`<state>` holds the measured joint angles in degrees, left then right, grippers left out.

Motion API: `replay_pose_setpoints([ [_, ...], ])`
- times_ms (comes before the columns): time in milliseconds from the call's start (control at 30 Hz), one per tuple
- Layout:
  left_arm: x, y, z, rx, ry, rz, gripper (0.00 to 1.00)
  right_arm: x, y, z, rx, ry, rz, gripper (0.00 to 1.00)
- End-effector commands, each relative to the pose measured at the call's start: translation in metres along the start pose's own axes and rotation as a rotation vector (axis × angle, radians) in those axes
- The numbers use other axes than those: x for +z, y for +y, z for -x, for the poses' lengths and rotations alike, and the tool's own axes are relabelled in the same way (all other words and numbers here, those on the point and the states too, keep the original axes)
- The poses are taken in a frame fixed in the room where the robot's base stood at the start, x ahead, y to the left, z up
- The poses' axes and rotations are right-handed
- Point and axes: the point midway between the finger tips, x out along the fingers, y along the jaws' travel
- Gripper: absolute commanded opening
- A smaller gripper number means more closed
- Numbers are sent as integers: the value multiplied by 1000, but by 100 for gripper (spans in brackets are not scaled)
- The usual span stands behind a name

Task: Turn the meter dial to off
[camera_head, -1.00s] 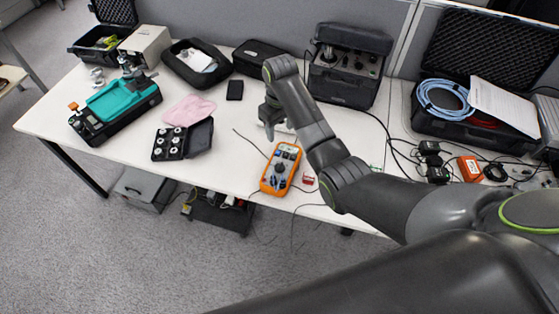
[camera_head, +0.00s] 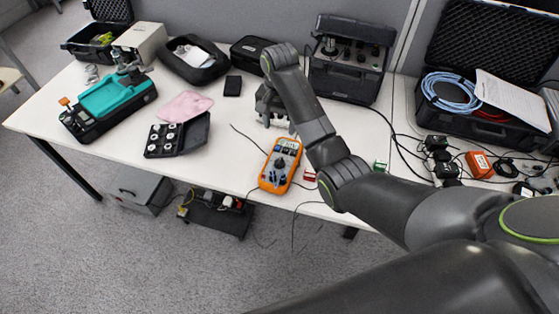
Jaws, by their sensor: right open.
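The orange meter (camera_head: 280,167) lies face up near the front edge of the white table, with its dial (camera_head: 280,164) in the middle of its face. The dial's setting is too small to read. Thin leads run from the meter. My right gripper (camera_head: 278,124) is above the table just behind the meter, open and empty, apart from the dial. My right arm comes in from the right and passes close beside the meter. My left gripper does not show.
A black case with round parts (camera_head: 178,137) and a pink cloth (camera_head: 185,106) lie left of the meter on the white table (camera_head: 225,170). A small red block (camera_head: 309,176) is just right of it. A black instrument box (camera_head: 348,65) stands behind.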

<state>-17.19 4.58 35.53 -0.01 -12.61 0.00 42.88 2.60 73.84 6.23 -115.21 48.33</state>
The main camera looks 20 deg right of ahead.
Motion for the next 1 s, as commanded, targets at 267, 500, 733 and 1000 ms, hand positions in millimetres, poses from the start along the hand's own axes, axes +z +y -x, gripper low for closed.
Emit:
replay_pose_setpoints([
  [267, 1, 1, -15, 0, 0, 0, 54, 1, 1, -53, 4, -4, 0, 54],
  [500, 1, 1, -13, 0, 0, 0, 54, 1, 1, -106, 4, -4, 1, 54],
  [733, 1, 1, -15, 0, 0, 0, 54, 0, 0, -142, 2, -1, 2, 54],
  [1000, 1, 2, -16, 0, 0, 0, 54, 0, 0, -156, 0, 1, 2, 54],
])
